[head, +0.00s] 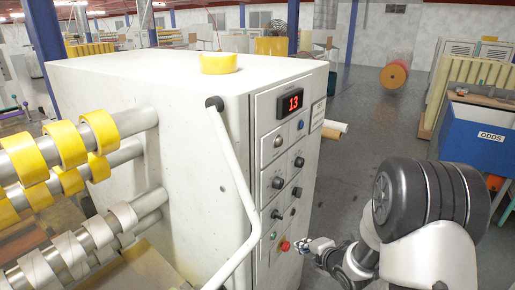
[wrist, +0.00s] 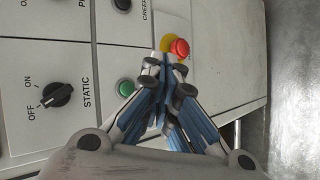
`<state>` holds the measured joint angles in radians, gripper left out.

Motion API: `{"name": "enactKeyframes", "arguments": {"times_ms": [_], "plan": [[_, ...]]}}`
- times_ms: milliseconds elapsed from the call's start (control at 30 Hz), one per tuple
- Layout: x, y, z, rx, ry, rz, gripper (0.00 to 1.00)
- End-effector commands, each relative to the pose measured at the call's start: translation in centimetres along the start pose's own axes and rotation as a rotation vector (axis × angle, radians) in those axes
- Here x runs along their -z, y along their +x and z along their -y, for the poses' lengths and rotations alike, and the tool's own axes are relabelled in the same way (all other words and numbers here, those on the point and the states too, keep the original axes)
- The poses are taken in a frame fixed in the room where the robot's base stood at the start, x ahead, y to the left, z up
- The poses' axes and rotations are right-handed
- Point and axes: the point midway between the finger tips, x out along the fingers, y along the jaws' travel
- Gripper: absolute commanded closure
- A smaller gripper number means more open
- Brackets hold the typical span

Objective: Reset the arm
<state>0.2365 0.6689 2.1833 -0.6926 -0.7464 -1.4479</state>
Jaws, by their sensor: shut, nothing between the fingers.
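My gripper (head: 322,246) is at the lower right of the machine's control panel (head: 289,150) in the head view. In the wrist view my gripper (wrist: 167,66) is shut and empty, its blue-lined fingers meeting at the tips. The tips point at a red button (wrist: 180,48) on a yellow disc; I cannot tell whether they touch it. The red button also shows in the head view (head: 285,246), just left of the fingertips. A green button (wrist: 125,88) lies to the left of the fingers in the wrist view.
The white machine (head: 150,90) carries a yellow tape roll (head: 218,63) on top and a red display (head: 290,103) reading 13. A white bar handle (head: 238,190) runs along its edge. Rollers with yellow tape (head: 68,144) stand left. A blue bin (head: 472,137) stands right. Open floor (head: 365,110) lies between.

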Motion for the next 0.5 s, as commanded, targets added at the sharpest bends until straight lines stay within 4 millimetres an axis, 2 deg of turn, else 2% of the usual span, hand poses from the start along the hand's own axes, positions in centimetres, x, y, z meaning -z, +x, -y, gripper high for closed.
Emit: {"name": "enactKeyframes", "arguments": {"times_ms": [33,167,267,367,500], "plan": [[-0.4,-0.9,-1.2,0.008,0.029,0.025,1.0],[-1.7,-4.7,-4.0,0.069,0.198,0.127,1.0],[-2.2,-8.8,-5.7,0.113,0.383,0.222,1.0],[-1.9,-13.3,-6.7,0.143,0.584,0.311,1.0],[-0.3,-19.8,-7.0,0.171,0.881,0.416,1.0]]}}
